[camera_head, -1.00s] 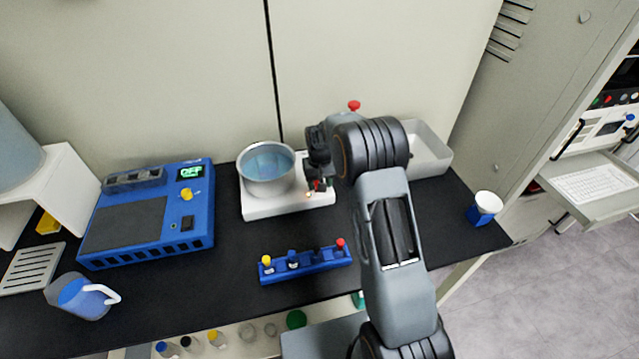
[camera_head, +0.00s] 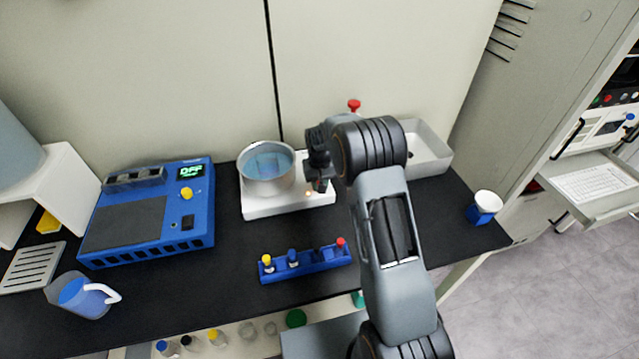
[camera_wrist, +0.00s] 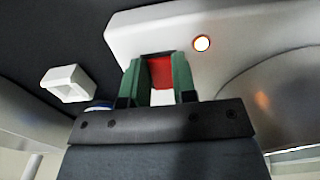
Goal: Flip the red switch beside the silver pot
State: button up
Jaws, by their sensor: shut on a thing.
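The silver pot (camera_head: 267,165) stands on a white base (camera_head: 262,208), with bluish contents inside. The red switch (camera_wrist: 162,72) is set in the white base beside the pot. The pot's curved side (camera_wrist: 283,90) fills the right of the wrist view. My gripper (camera_head: 320,187) is low over the base, right of the pot. In the wrist view, its green fingertips (camera_wrist: 158,76) are on both sides of the red switch, shut on it. A round indicator light (camera_wrist: 201,43) next to the switch glows orange-white. The gripper hides the switch in the head view.
A blue device (camera_head: 150,215) with an OFF display stands left of the pot. A blue rack (camera_head: 305,265) with capped vials lies in front. A grey-white bin (camera_head: 430,158) is behind my arm, and a cup (camera_head: 485,207) stands at the right edge.

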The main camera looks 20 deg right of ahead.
jog(key=shift+w+r+g+p, duration=0.1)
jog(key=shift+r+g+p, duration=0.1)
jog(key=shift+g+p, duration=0.3)
jog(key=shift+w+g+p, duration=0.2)
jog(key=shift+g+p, duration=0.5)
jog(key=shift+g, duration=0.3)
jog(key=o, duration=0.9)
jog(key=b+v, duration=0.1)
jog(key=v, duration=1.2)
jog(key=shift+w+r, duration=0.1)
jog(key=shift+r, duration=0.25)
